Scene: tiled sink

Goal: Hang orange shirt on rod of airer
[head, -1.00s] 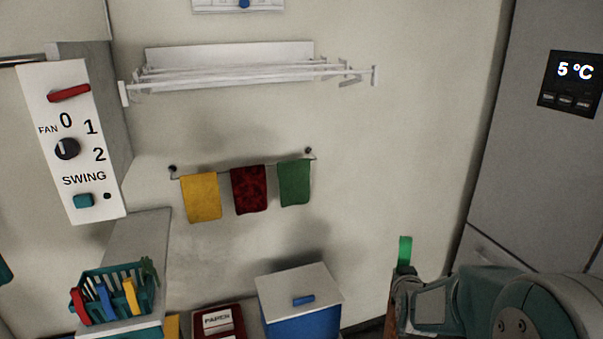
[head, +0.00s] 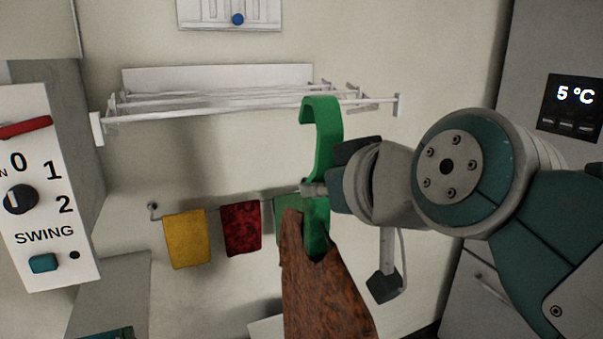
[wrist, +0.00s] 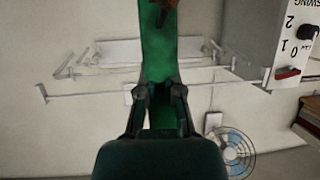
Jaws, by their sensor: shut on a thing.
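The orange-brown shirt (head: 325,295) hangs on a green hanger (head: 323,150) whose hook curves to the left at the top. My gripper (head: 315,189) is shut on the hanger's stem, just above the shirt. The wrist view shows the green stem (wrist: 160,45) between my fingers (wrist: 160,95). The white airer (head: 215,75) is fixed to the wall, with its front rod (head: 220,108) running across. In the head view the hook overlaps the rod's right part; how far apart they are in depth cannot be told. Most of the shirt is below the picture.
A yellow cloth (head: 186,238), a red cloth (head: 242,228) and a green cloth (head: 281,212) hang on a lower rail. The fan control box (head: 45,190) is at left. A fridge-like panel with a display (head: 572,107) is at right. A fan (wrist: 232,152) shows in the wrist view.

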